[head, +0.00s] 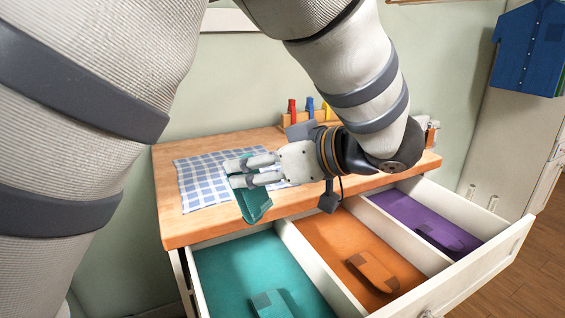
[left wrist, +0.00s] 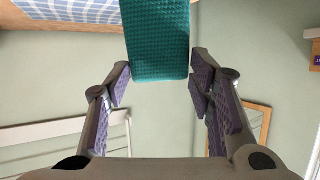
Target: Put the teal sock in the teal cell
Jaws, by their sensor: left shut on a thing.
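The teal sock (head: 256,206) hangs from my left gripper (head: 238,174), over the front edge of the wooden top. My left gripper is shut on it. In the left wrist view the ribbed teal sock (left wrist: 158,42) reaches down between the finger pads of the left gripper (left wrist: 160,80). The teal cell (head: 225,262) is the left compartment of the open drawer, below and in front of the held sock. Another folded teal sock (head: 272,303) lies in it, cut off by the lower picture edge. My right gripper is not in view.
The orange cell (head: 330,240) and purple cell (head: 392,207) each hold a folded sock of their own colour. White dividers (head: 305,268) separate the cells. A blue checked cloth (head: 200,180) lies on the wooden top (head: 172,222). Coloured pegs (head: 310,105) stand at the back.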

